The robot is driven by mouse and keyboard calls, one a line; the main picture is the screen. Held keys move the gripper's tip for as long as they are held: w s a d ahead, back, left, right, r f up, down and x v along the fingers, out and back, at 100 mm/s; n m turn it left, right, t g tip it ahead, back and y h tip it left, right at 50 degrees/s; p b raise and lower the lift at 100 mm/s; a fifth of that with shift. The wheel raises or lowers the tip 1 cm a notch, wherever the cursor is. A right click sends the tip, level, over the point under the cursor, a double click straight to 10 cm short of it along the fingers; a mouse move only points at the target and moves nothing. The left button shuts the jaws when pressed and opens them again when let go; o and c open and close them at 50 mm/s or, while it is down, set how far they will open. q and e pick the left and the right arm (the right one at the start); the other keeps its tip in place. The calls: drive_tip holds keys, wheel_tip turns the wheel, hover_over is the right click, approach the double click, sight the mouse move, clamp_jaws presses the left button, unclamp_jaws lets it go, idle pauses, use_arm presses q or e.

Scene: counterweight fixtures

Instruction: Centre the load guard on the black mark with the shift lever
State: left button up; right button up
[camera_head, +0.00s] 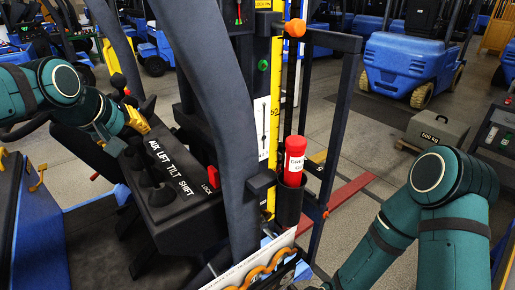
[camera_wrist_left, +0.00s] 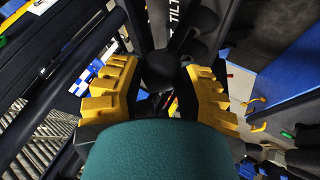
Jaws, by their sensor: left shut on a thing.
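My left gripper (camera_head: 127,132) has yellow fingers and is shut on a round black lever knob (camera_wrist_left: 163,70), which shows between the fingers in the left wrist view. A dark upright frame (camera_head: 345,100), perhaps the load guard, stands right of the mast. A white strip with a black line (camera_head: 262,128) is on the mast; I cannot tell if this is the black mark. My right gripper is out of view.
A red cylinder (camera_head: 295,155) stands in a black holder (camera_head: 290,203) by the mast. A yellow scale (camera_head: 274,110) runs up the mast. A grey 500 KG block (camera_head: 437,130) stands behind on the floor.

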use_arm(q)
drive_tip(key=shift+f, duration=0.15)
drive_tip(key=shift+w+d+p, duration=0.35)
drive_tip(key=shift+w+d, duration=0.35)
drive_tip(key=shift+d, duration=0.2)
drive_tip(key=shift+r, duration=0.2)
drive_tip(key=o, duration=1)
drive_tip(key=shift+o, duration=0.2)
drive_tip(key=p+v, duration=0.3)
drive_tip(key=v, duration=0.7)
drive_tip(key=shift+p, duration=0.35)
